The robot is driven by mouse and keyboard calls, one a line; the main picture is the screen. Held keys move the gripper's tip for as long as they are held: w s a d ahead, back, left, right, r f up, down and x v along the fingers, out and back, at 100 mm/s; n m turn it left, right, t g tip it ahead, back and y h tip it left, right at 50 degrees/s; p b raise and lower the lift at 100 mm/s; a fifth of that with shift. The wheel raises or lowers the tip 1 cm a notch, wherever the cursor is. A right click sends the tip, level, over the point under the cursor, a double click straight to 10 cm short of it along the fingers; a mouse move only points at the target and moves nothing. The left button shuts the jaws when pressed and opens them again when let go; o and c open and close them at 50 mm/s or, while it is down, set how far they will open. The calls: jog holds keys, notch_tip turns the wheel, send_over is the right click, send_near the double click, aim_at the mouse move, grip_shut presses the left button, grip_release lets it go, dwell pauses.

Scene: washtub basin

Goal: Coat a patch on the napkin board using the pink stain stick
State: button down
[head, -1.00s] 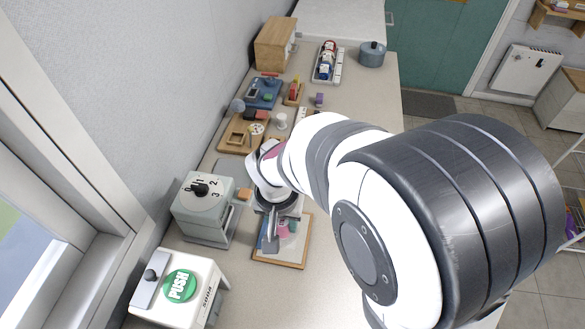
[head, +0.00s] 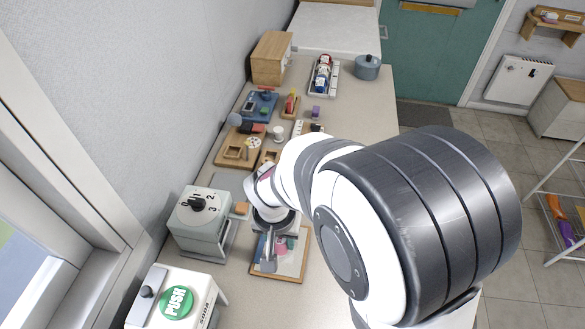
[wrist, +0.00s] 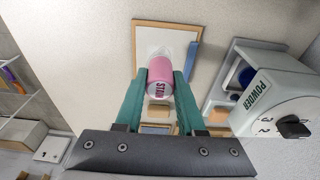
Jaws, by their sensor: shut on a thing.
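The napkin board (head: 296,275) is a wood-framed panel with a pale surface, lying on the counter in the head view. It also shows in the wrist view (wrist: 203,34), with a blue strip along one side. My gripper (wrist: 160,78) has green fingers, shut on the pink stain stick (wrist: 159,72). The stick is a pink cylinder with dark lettering, partly readable as "STAI". Its far end is over the white surface of the board; I cannot tell whether it touches. In the head view my gripper (head: 272,243) is above the board, and my arm hides part of it.
A grey powder dispenser (head: 190,232) with a numbered dial stands left of the board. A white box with a green PUSH button (head: 177,302) is at the front left. Small trays and blocks crowd the counter behind. The counter right of the board (head: 322,262) looks clear.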

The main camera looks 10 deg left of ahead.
jog(key=shift+f, duration=2.75)
jog(key=shift+w+f, duration=0.55)
jog(key=shift+w, duration=3.3)
jog(key=shift+s, duration=3.9)
jog(key=shift+r, duration=4.05)
